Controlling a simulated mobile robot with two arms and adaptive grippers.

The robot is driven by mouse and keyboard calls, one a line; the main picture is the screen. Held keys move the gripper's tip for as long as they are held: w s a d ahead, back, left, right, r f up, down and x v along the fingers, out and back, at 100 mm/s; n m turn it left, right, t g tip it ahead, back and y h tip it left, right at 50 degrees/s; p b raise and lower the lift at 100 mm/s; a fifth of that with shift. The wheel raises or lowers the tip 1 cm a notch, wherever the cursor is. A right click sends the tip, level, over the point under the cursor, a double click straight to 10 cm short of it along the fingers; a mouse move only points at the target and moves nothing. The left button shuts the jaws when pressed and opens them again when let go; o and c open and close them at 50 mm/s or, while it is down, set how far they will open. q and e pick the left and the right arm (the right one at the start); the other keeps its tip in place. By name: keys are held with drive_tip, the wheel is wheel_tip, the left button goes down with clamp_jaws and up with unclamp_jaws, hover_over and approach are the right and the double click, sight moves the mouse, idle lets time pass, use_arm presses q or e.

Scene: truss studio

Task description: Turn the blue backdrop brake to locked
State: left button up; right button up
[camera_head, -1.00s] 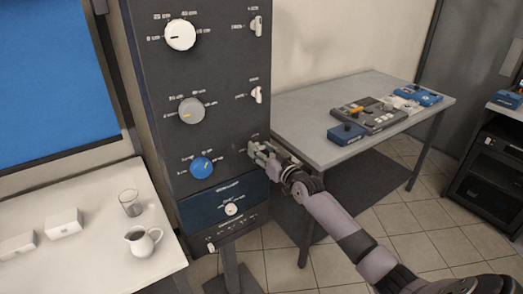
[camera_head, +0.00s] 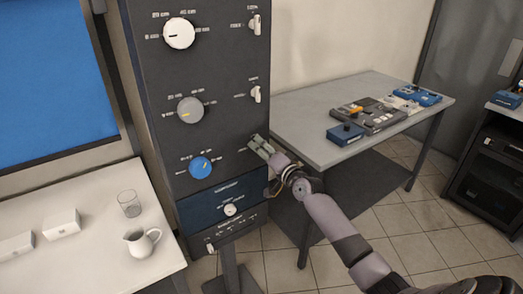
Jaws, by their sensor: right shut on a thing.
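A dark control panel (camera_head: 215,120) carries rows with a white, a grey and a blue dial (camera_head: 201,167), each with a small brake lever to its right. My right gripper (camera_head: 258,143) is at the right end of the blue dial's row, shut on the blue backdrop brake. The fingers hide most of this brake, so its angle is not clear. The white brake lever (camera_head: 256,25) and the grey brake lever (camera_head: 257,94) above it stand upright. My left gripper is not in view.
A dark blue strip with a small white knob (camera_head: 230,210) lies below the blue row. A grey table (camera_head: 300,115) with control boxes (camera_head: 370,115) stands to the right, close to my right arm. A white table (camera_head: 90,245) with a jug (camera_head: 142,242) and a glass (camera_head: 129,204) is at left.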

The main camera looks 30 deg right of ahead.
drive_tip(key=m, duration=0.6)
drive_tip(key=shift+f, duration=0.1)
idle(0.6)
drive_tip(key=o, duration=1.2)
drive_tip(key=shift+c, duration=0.2)
drive_tip(key=shift+s, duration=0.1)
drive_tip(key=s, duration=1.2)
drive_tip(key=shift+d, duration=0.25)
drive_tip(key=shift+w, duration=0.1)
